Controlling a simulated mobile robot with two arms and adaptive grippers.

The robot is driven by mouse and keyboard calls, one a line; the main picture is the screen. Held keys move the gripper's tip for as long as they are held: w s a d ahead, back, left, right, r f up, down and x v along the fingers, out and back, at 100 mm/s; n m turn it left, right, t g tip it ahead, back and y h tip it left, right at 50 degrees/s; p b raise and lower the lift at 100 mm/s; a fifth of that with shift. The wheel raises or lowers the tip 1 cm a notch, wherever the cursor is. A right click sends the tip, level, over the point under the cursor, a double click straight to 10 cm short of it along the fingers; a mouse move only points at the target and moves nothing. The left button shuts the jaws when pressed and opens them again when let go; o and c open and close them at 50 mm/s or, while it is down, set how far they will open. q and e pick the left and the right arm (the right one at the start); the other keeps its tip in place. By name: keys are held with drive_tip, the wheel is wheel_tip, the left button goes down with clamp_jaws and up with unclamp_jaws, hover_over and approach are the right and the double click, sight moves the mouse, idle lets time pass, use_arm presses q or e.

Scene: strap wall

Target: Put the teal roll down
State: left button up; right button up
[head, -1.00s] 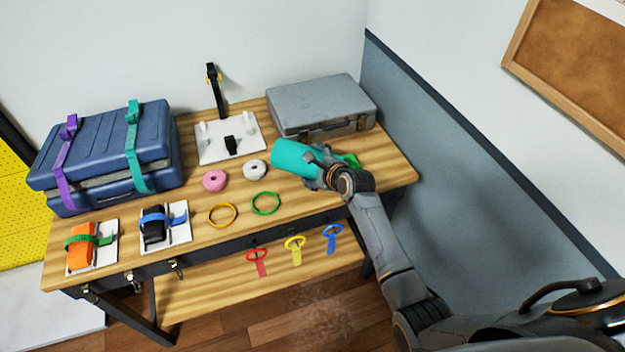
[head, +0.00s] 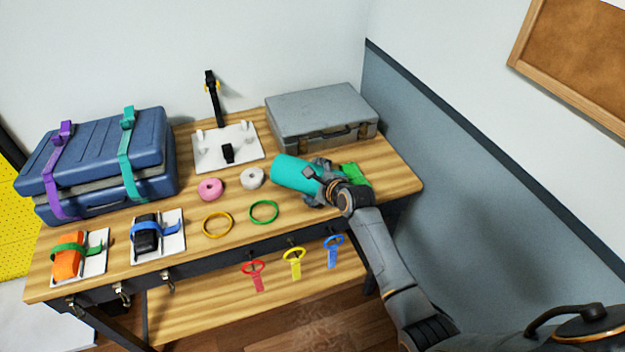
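The teal roll (head: 294,173) is a thick cylinder lying on its side at the right part of the wooden table, in front of the grey case. My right gripper (head: 322,182) is at the roll's right end, with its fingers around that end. It appears shut on the roll. A green piece (head: 355,174) shows just behind the gripper; whether it belongs to the roll is hidden. I cannot tell whether the roll touches the tabletop. My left gripper is not in view.
The wooden table (head: 385,172) is bare right of the gripper. A grey case (head: 322,117) stands behind. A white roll (head: 252,178), pink roll (head: 210,189), green ring (head: 264,212) and yellow ring (head: 217,225) lie to the left. A strapped blue suitcase (head: 100,150) stands far left.

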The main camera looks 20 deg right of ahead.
drive_tip(key=shift+o, duration=0.3)
drive_tip(key=shift+r, duration=0.1)
drive_tip(key=shift+s+r, duration=0.1)
drive_tip(key=shift+r, duration=0.05)
drive_tip(key=v, duration=1.2)
drive_tip(key=s+a+f+n+g+h, duration=0.1)
drive_tip(key=s+f+n+g, duration=0.4)
drive_tip(key=f, duration=1.2)
drive_tip(key=s+f+n+g, duration=0.1)
drive_tip(key=s+f+n, duration=0.6)
drive_tip(key=s+f, duration=0.7)
drive_tip(key=s+f+n+g, duration=0.1)
drive_tip(key=s+f+n, duration=0.3)
drive_tip(key=s, duration=0.6)
drive_tip(key=s+d+f+n+g, duration=0.1)
drive_tip(key=s+f+n+g, duration=0.1)
drive_tip(key=s+f+n, duration=0.3)
drive_tip(key=s+f+n+g+h, duration=0.1)
drive_tip(key=s+f+n, duration=0.3)
drive_tip(key=s+f, duration=0.6)
drive_tip(key=s, duration=0.5)
drive_tip(key=shift+d+g, duration=0.35)
drive_tip(key=shift+g, duration=0.05)
drive_tip(key=shift+f, duration=0.1)
